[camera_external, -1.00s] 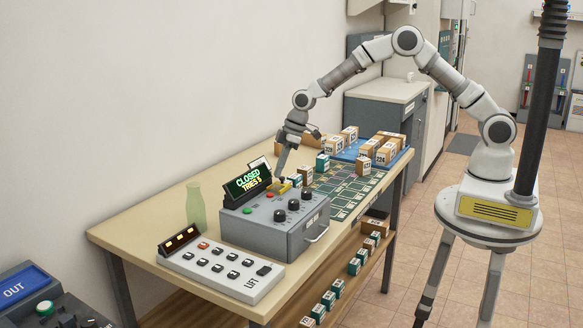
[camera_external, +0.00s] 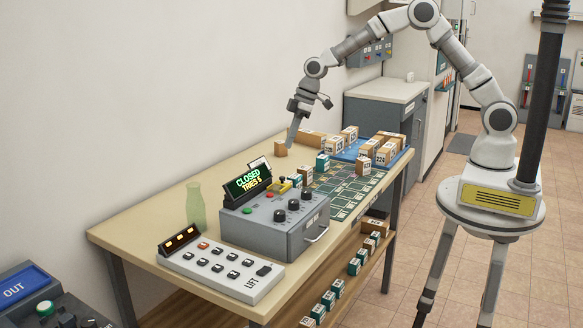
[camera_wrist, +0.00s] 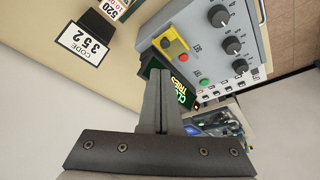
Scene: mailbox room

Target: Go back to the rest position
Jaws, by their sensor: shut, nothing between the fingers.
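My gripper (camera_external: 291,142) hangs in the air above the far part of the table, behind the grey control box. Its fingers are together with nothing between them, and it touches nothing. In the wrist view the shut fingers (camera_wrist: 160,72) point toward the grey control box (camera_wrist: 220,45) and its sign.
A code card (camera_wrist: 85,40) stands near the control box. A grey cabinet (camera_external: 375,110) stands beyond the table.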

